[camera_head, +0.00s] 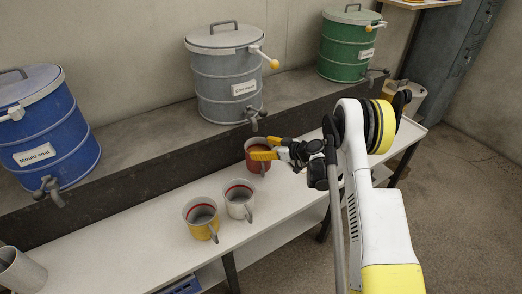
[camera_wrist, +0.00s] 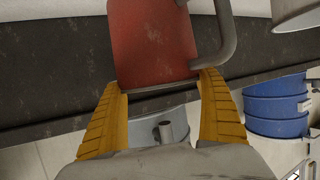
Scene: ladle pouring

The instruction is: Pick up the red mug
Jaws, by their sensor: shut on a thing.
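The red mug (camera_head: 258,165) is at the white bench, below the grey drum's tap, in the head view. In the wrist view, the red mug (camera_wrist: 152,45) fills the top middle, with its grey handle to the right. My gripper (camera_head: 268,149) has its yellow fingers at the mug's upper part. In the wrist view, the tips of my gripper (camera_wrist: 162,82) are on either side of the mug's near end, shut on it. I cannot tell whether the mug touches the bench.
A white mug (camera_head: 239,201) and a yellow mug (camera_head: 201,222) stand nearer on the bench (camera_head: 130,242). A blue drum (camera_head: 45,125), a grey drum (camera_head: 225,80) and a green drum (camera_head: 346,45) with taps stand on the dark ledge behind. The bench's left-middle surface is clear.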

